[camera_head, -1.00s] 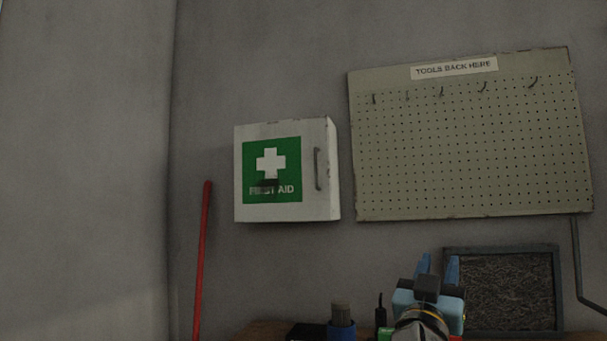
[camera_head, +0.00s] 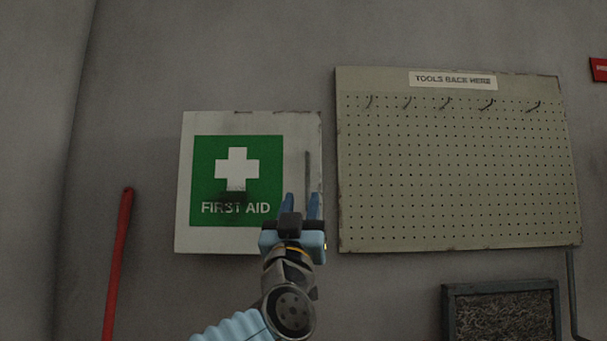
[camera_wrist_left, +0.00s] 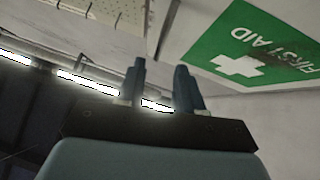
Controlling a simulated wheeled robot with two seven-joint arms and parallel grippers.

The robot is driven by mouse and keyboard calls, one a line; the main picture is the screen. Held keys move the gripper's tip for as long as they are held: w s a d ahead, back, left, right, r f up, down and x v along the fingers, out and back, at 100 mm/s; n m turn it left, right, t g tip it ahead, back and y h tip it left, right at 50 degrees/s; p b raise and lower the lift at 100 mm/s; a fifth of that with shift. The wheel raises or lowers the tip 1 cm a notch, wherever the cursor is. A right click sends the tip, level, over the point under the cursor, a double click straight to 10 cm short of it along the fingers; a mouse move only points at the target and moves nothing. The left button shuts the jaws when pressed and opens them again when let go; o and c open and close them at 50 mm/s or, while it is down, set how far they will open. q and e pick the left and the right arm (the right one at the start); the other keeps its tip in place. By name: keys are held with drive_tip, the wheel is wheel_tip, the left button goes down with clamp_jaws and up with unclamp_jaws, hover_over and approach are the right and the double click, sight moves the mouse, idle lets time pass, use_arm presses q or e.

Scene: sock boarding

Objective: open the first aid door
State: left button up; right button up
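The white first aid cabinet hangs on the wall, its door (camera_head: 184,180) shut, with a green panel, white cross and FIRST AID lettering. A thin grey upright handle (camera_head: 308,172) is on the door's right side. My left gripper (camera_head: 301,205) is raised over the cabinet's lower right in the head view, its blue fingers apart and empty, just below the handle's visible part. In the left wrist view the gripper (camera_wrist_left: 160,85) also shows open, with the door's green panel (camera_wrist_left: 262,50) at upper right. Contact with the handle cannot be made out. My right gripper is out of view.
A pegboard (camera_head: 455,165) with several hooks hangs right of the cabinet. A red pole (camera_head: 117,262) leans at left. A dark framed panel (camera_head: 500,312) is at lower right. The wall between pole and cabinet is bare.

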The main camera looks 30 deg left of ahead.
sight(307, 180)
use_arm(q)
drive_tip(key=p+x, duration=0.2)
drive_tip(key=x, duration=0.4)
drive_tip(key=shift+w+r, duration=0.25)
drive_tip(key=shift+r, duration=0.05)
drive_tip(key=shift+c, duration=0.5)
clamp_jaws()
